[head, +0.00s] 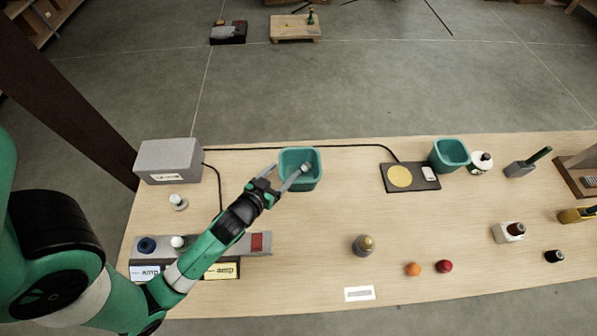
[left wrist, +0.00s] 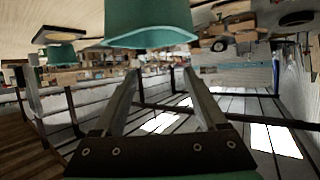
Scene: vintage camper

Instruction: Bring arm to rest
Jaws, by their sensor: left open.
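My left arm comes in from the left in the head view and reaches over the table. My left gripper (head: 290,172) is open at the near left edge of a teal bin (head: 314,181), with one fingertip overlapping the bin in the picture. A small pale grey piece shows at that fingertip; I cannot tell whether it is in the bin. In the left wrist view the two fingers (left wrist: 163,80) are spread with nothing between them, and a teal bin (left wrist: 148,20) shows beyond them. My right gripper is not in view.
A grey box (head: 168,160) with a cable stands at the back left. A button panel (head: 205,245) lies under my left arm. A dark pad (head: 410,184) with a yellow disc and a second teal bin (head: 449,154) are further right.

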